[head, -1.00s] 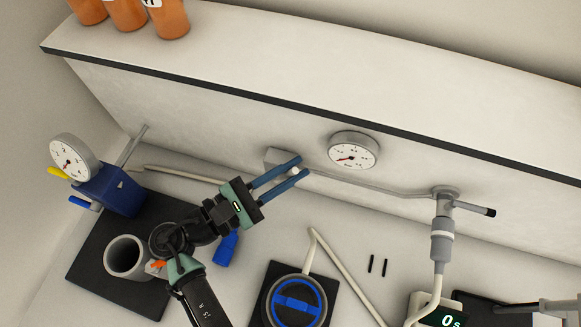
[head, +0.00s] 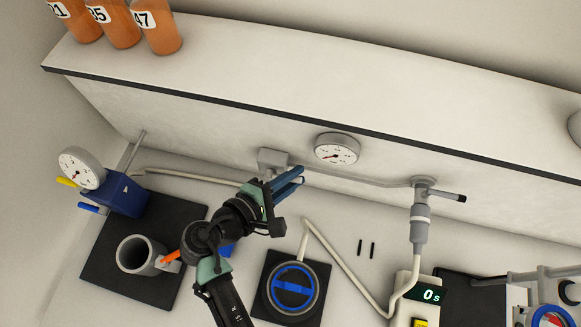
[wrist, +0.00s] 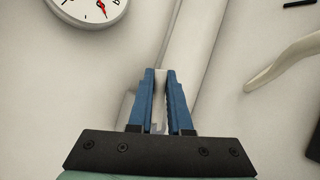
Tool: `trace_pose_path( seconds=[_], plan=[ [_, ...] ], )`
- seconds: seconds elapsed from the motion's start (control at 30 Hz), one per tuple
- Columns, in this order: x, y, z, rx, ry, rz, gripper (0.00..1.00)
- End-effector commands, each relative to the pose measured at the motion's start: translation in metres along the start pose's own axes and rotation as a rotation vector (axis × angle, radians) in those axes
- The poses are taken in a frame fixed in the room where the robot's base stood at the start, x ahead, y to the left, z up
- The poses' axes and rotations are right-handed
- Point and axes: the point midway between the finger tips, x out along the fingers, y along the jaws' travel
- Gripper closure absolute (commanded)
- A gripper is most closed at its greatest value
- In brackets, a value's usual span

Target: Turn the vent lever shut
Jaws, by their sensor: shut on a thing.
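My gripper (head: 288,183) is at the foot of the wall under the shelf, beside a small grey box (head: 271,158). In the wrist view its two blue fingers (wrist: 160,90) are shut on a narrow pale piece (wrist: 162,74), which I take to be the vent lever. The fingers hide most of this lever, so its exact angle is hard to tell. In the head view the lever is hidden behind the fingers. A thin grey pipe (head: 355,181) runs right from near the box to a fitting with a black-tipped handle (head: 449,196).
A round gauge (head: 337,149) is on the wall close by; it also shows in the wrist view (wrist: 90,8). A blue-handled round device (head: 295,288), a grey cup (head: 139,254) and a timer (head: 425,294) stand on the bench. Orange bottles (head: 158,30) stand on the shelf.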

Motion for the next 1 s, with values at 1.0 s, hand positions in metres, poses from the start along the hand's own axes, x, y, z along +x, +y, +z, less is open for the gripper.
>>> trace_pose_path(
  seconds=[1.0],
  plan=[
    [0.007, -0.013, -0.006, 0.239, 0.171, -0.082, 1.00]
  ],
)
